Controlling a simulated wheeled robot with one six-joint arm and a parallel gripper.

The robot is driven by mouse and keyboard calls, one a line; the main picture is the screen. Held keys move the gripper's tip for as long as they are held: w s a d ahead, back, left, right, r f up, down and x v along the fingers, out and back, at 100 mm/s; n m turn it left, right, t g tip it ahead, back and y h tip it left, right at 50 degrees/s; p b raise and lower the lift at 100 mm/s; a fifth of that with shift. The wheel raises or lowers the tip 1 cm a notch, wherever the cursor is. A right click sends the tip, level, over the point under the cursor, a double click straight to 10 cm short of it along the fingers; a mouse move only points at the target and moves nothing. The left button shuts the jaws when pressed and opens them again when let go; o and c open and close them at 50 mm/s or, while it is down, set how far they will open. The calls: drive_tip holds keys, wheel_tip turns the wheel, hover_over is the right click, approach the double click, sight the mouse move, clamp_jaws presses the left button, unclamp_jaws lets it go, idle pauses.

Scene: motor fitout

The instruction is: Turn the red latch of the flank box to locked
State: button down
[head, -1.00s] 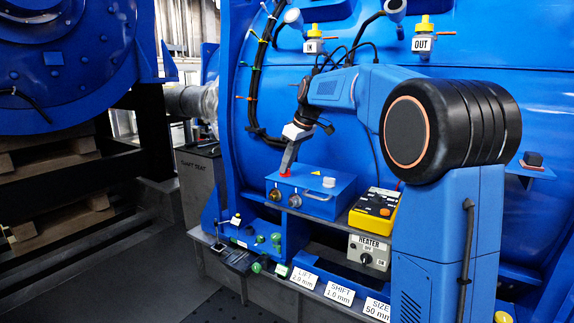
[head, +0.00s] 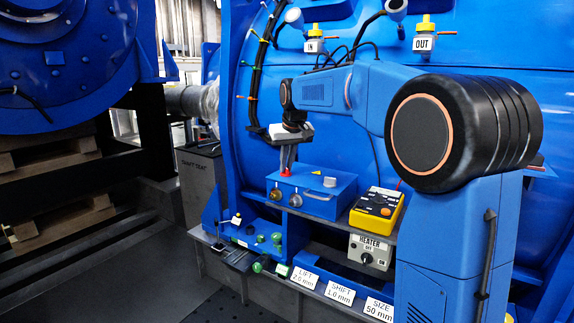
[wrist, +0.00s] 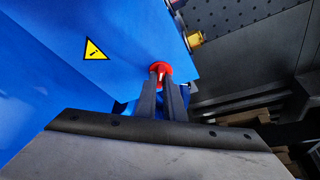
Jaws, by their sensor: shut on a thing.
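My gripper (head: 287,168) points down onto the latch from above. In the wrist view my gripper (wrist: 162,80) has its two dark fingers close together on the red latch (wrist: 160,68), whose round base shows around the fingertips. The fingers hide part of the latch, and I cannot read its lock position.
A yellow device (head: 374,209) stands right of the box, above the heater switch box (head: 369,252). Green-knobbed fittings (head: 262,239) and label plates (head: 339,292) line the lower ledge. A yellow warning triangle (wrist: 95,49) marks the blue surface. Floor at left is clear.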

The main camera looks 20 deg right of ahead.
drive_tip(key=m+h, duration=0.1)
drive_tip(key=m, duration=0.1)
drive_tip(key=m+h, duration=0.1)
drive_tip(key=m, duration=0.2)
drive_tip(key=shift+a+m+g, duration=0.2)
drive_tip(key=shift+m+g, duration=0.1)
drive_tip(key=shift+w+a+m+g+h, duration=0.1)
drive_tip(key=shift+m+g+h, duration=0.25)
drive_tip(key=shift+m, duration=0.8)
drive_tip(key=shift+m+g+h, duration=0.25)
drive_tip(key=shift+m+h, duration=0.1)
drive_tip(key=shift+m, duration=0.8)
drive_tip(key=c, duration=1.9)
unclamp_jaws()
drive_tip(key=shift+o, duration=0.2)
drive_tip(key=shift+r, duration=0.1)
drive_tip(key=v, duration=1.7)
drive_tip(key=shift+a, duration=0.15)
